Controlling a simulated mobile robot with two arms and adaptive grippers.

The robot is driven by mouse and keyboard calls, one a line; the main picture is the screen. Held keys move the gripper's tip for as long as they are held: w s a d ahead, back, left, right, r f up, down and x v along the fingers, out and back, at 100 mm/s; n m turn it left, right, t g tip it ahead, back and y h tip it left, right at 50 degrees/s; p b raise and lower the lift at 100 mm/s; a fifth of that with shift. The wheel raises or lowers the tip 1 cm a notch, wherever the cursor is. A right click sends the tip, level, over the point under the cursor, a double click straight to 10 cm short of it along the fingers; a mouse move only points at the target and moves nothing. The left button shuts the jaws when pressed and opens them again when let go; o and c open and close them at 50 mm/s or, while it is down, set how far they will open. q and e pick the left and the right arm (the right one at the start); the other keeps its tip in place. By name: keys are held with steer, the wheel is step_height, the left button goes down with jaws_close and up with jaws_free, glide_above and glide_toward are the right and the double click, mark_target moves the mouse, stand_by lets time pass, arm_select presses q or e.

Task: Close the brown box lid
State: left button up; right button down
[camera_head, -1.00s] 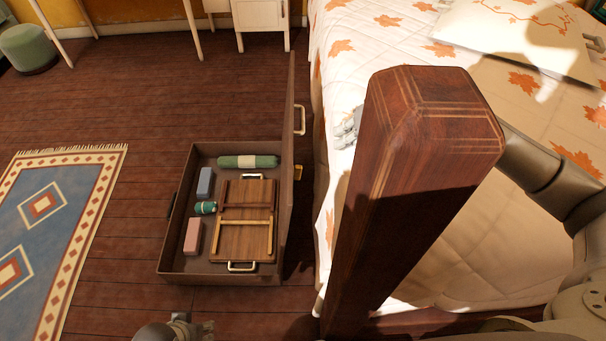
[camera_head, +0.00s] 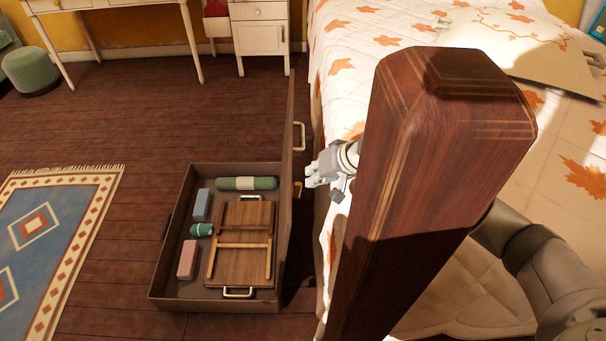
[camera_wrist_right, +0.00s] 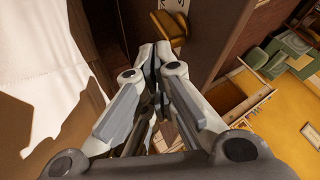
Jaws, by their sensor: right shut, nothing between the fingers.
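The brown box (camera_head: 215,305) stands open on the wooden floor. Its lid (camera_head: 290,165) stands upright along the box's right side, seen nearly edge-on, with a pale handle (camera_head: 299,137) and a brass latch (camera_head: 297,189) on its outer face. My right gripper (camera_head: 310,177) is shut and empty, just right of the lid beside the bed, with part of its arm hidden behind the bedpost. In the right wrist view its closed fingertips (camera_wrist_right: 154,55) are near the brown lid (camera_wrist_right: 215,40) and a brass latch (camera_wrist_right: 172,26); I cannot tell whether they touch. My left gripper is not in view.
A thick wooden bedpost (camera_head: 430,150) blocks much of the centre right. The bed (camera_head: 350,60) lies close to the lid. Inside the box are a green roll (camera_head: 246,183), a folded wooden piece (camera_head: 240,262) and small blocks. A patterned rug (camera_head: 60,240) lies left; floor between is clear.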

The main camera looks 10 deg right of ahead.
mark_target(291, 179)
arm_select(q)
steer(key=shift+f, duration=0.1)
arm_select(e)
steer(key=shift+w+a+r, duration=0.15)
steer(key=shift+a+r, duration=0.05)
steer(key=shift+a, duration=0.5)
steer(key=shift+w+a+r, duration=0.1)
steer(key=shift+a+r, duration=0.05)
steer(key=shift+a, duration=0.5)
